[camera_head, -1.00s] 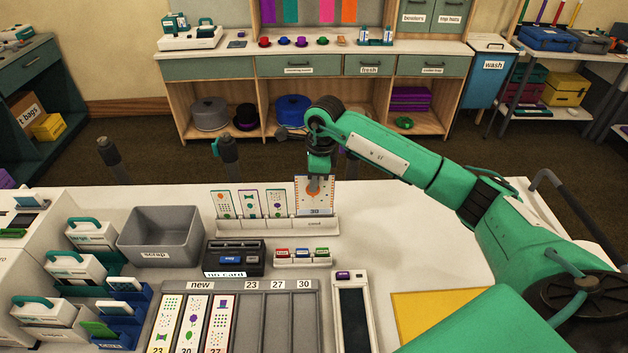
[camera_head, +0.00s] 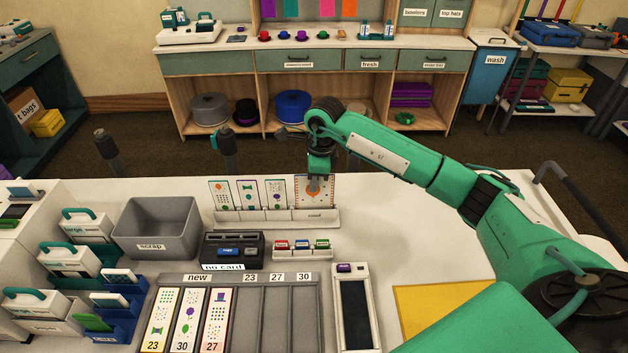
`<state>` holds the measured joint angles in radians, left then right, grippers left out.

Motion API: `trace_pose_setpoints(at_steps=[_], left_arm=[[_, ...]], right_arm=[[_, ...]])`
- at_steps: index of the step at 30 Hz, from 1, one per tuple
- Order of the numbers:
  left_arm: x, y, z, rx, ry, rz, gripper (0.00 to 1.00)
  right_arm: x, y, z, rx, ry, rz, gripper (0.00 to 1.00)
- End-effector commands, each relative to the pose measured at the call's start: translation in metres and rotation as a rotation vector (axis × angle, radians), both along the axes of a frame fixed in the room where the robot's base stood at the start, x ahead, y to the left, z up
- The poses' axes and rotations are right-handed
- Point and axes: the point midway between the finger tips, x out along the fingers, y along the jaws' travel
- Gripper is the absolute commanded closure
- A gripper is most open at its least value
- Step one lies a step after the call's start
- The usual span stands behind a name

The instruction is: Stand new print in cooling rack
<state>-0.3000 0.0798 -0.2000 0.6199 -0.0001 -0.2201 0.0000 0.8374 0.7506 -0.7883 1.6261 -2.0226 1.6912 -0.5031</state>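The new print (camera_head: 326,196), a white card with an orange pattern and border, stands upright in the right-end slot of the white cooling rack (camera_head: 262,226). Its lower edge is hidden behind the rack's front lip. My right gripper (camera_head: 316,184) points down over the top of this print, with its fingers closed on the upper part. Three other cards (camera_head: 247,194) stand in the rack's slots to the left. My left gripper is not in view.
A grey scrap bin (camera_head: 157,228) stands left of the rack. In front are a dark card printer (camera_head: 233,250), small coloured cartridges (camera_head: 302,248) and a grey tray (camera_head: 263,320) holding three tall cards. The white table right of the rack is clear up to a yellow mat (camera_head: 445,310).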

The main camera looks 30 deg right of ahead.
Motion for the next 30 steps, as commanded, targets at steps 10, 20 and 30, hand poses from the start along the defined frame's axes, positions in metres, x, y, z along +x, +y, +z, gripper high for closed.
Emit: trace_pose_setpoints(at_steps=[10, 20, 30], left_arm=[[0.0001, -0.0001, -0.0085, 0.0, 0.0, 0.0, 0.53], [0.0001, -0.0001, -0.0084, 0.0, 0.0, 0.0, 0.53], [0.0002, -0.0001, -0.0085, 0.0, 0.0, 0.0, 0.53]], right_arm=[[0.0001, -0.0001, -0.0104, 0.0, 0.0, 0.0, 1.0], [0.0, 0.0001, -0.0106, 0.0, 0.0, 0.0, 1.0], [0.0, 0.0001, -0.0106, 0.0, 0.0, 0.0, 0.71]])
